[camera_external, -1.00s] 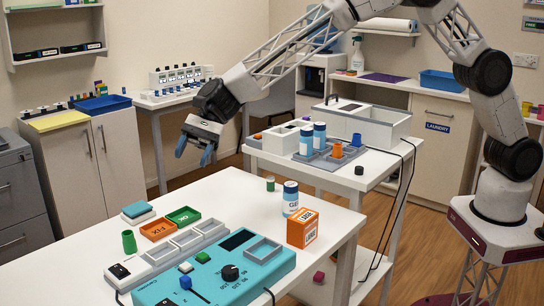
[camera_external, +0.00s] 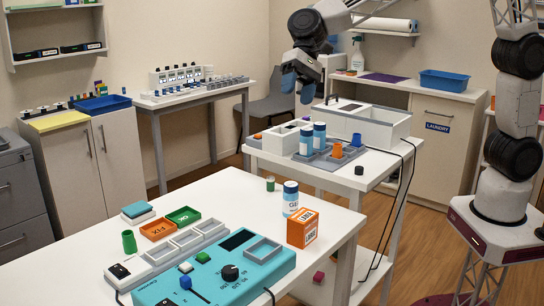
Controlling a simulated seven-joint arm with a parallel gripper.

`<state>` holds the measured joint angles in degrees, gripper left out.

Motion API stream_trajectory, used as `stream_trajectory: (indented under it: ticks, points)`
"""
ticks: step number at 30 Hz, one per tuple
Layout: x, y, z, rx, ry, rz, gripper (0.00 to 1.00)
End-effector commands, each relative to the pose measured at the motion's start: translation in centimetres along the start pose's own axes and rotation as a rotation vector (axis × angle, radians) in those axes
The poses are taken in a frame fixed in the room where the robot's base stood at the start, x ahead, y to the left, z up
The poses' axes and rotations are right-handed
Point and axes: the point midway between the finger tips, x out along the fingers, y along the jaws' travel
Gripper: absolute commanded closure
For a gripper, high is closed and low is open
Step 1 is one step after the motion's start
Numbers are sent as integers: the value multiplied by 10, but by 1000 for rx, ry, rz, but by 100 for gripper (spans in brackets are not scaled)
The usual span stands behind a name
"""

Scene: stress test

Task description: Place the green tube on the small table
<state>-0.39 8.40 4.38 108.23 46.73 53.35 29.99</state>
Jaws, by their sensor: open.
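A short green tube (camera_external: 129,242) stands upright on the left part of the white front table (camera_external: 225,198). A small clear jar with green in it (camera_external: 270,184) stands near that table's far edge. A smaller, narrower white table (camera_external: 376,166) stands behind and to the right. My gripper (camera_external: 297,90) is open and looks empty. It is in the air, fingers down, and appears above the left end of the smaller table, far from the green tube. I cannot tell which table is the small one meant.
A teal console (camera_external: 215,282), orange and green trays (camera_external: 158,229), a white-blue bottle (camera_external: 291,198) and an orange box (camera_external: 302,228) crowd the front table.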

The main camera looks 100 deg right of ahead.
Motion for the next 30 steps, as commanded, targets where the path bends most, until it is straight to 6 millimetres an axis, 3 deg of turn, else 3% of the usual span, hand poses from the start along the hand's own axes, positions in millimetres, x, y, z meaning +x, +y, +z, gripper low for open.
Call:
stream_trajectory:
  ticks: [15, 30]
  points:
    - [-75, 112, 79, -311, 108, 145, 42]
    - [-124, 233, 138, -603, 200, 309, 42]
